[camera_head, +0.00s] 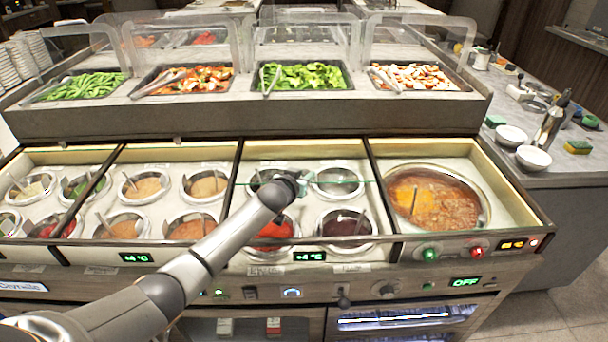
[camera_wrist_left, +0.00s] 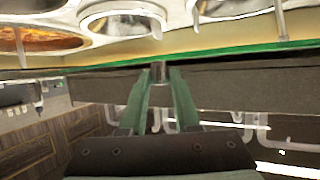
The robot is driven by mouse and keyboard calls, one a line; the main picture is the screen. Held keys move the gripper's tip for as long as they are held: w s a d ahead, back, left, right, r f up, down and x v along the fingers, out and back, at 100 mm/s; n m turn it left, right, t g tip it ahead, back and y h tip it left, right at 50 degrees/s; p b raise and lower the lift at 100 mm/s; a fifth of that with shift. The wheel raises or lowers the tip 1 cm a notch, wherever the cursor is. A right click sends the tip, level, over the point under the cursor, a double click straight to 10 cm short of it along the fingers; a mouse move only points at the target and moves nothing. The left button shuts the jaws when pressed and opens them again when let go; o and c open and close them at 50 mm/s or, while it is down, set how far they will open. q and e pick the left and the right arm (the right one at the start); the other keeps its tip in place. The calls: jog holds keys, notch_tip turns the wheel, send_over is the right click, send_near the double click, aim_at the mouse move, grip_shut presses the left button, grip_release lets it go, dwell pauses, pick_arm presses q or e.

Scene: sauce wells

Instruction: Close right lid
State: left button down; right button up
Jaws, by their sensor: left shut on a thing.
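A clear glass lid with a thin greenish edge (camera_head: 340,183) shows over the third bay from the left in the head view. In the left wrist view its green edge (camera_wrist_left: 240,49) runs across the picture. My left gripper (camera_head: 300,180) is at this edge, above the sauce wells. In the left wrist view my left gripper (camera_wrist_left: 160,75) has its fingers shut on a small silver handle (camera_wrist_left: 159,70) at the lid's edge. The arm hides part of the bay. How far the lid is tilted is hard to tell. My right gripper is in neither view.
Round wells in the third bay hold a red sauce (camera_head: 275,232) and a dark sauce (camera_head: 345,222). A large soup pot (camera_head: 480,190) sits in the bay to the right. Salad trays (camera_head: 300,77) behind glass guards stand at the back. Control knobs line the front panel.

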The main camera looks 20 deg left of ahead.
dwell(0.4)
pick_arm(q)
jog(key=c, duration=0.9)
grip_release()
jog(key=shift+s, duration=0.15)
jog(key=p+v, duration=0.1)
jog(key=v, duration=1.1)
jog(key=shift+s, duration=0.2)
jog(key=shift+c, duration=0.2)
